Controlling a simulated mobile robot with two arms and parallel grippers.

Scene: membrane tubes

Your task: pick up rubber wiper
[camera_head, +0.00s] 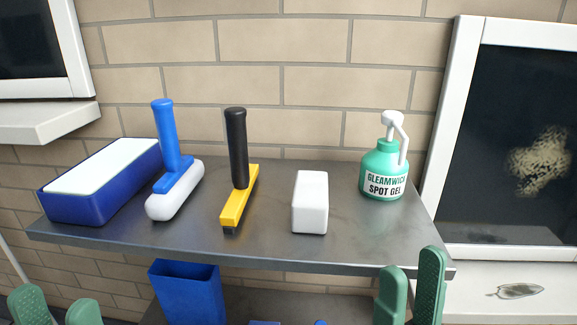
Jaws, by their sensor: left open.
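The rubber wiper (237,197) stands on the grey metal shelf (270,245), left of the middle. It has a yellow head with a dark strip along its lower edge and an upright black handle (237,145). Nothing touches it. My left gripper (56,300) is at the bottom left corner, open and empty, below the shelf and well to the left of the wiper. My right gripper (411,262) is at the lower right by the shelf's front edge. Its green fingers stand apart with nothing seen between them. Both grippers are cut off by the picture's bottom.
Close left of the wiper is a blue-handled washer with a white sleeve (178,200), then a blue box with a white top (100,185). To the right are a white block (310,203) and a green pump bottle (383,170). A blue bin (187,292) is below the shelf.

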